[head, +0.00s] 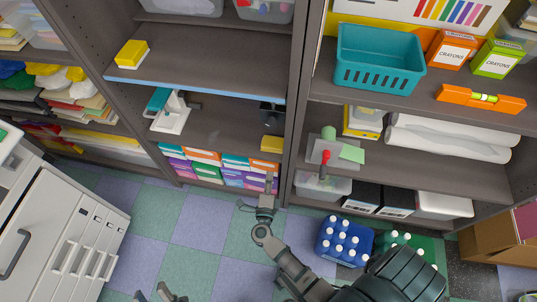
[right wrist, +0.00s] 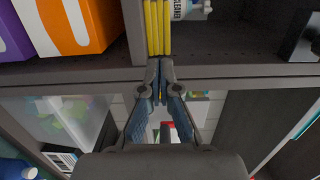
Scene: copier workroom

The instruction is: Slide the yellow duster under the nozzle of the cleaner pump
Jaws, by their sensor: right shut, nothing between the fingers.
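The yellow duster (right wrist: 157,26) shows in the right wrist view as a folded yellow piece at the shelf's front edge. In the head view it is the small yellow block (head: 271,143) on the middle shelf. The cleaner pump (right wrist: 187,9) stands behind and right of it in the right wrist view, cut off by the top edge, with a white nozzle part to its right. I cannot make out the pump surely in the head view. My right gripper (head: 269,182) is shut and empty, its tips (right wrist: 160,64) right at the duster's near end. My left gripper (head: 158,293) is open and empty, low in view.
Coloured boxes (head: 205,170) fill the bay left of my right gripper. A shelf upright (head: 300,90) stands to its right. A blue crate of white-capped bottles (head: 343,240) is on the floor. Another yellow block (head: 131,53) lies on the upper shelf.

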